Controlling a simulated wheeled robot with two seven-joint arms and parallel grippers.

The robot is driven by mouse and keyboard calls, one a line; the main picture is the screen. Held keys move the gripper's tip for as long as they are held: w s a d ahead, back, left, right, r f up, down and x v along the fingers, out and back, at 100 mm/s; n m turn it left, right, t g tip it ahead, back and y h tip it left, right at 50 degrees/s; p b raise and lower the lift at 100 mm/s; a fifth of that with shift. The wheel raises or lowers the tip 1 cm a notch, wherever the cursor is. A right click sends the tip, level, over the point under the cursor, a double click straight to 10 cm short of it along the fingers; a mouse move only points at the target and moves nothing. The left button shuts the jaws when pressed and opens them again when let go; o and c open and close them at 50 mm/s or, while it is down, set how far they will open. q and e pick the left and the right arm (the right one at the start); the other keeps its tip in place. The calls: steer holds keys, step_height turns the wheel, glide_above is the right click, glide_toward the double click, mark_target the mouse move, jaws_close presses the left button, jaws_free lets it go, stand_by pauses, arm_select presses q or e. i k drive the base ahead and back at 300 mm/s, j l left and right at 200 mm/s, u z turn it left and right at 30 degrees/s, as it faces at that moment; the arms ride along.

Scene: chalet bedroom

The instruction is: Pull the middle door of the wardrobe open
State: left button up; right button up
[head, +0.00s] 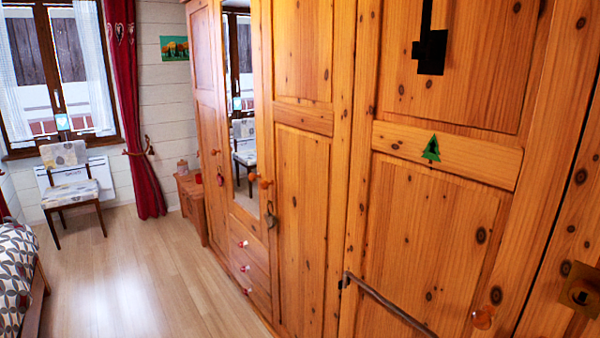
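The wooden wardrobe (300,190) runs along the right side of the head view, seen at a steep angle. Its middle door (259,80) is narrow, carries a tall mirror (240,120) and looks shut. An orange knob (265,183) sits on its right edge; a second orange shape to its left may be a reflection. Drawers with small knobs lie below the mirror. The left door (208,95) and the right door (301,200) also look shut. Neither gripper is in view.
A wooden door with a green tree (431,149) and a stick-like handle (385,302) stands close at right. The light wood floor (150,270) before the wardrobe is clear.

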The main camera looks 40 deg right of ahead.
mark_target(309, 46)
steer(key=i+z, duration=0.1)
steer(key=z, duration=0.35)
steer(key=i+j+z, duration=0.35)
steer(key=i, duration=0.15)
steer(key=i+j+z, duration=0.4)
steer(key=i+l, duration=0.05)
steer(key=l, duration=0.05)
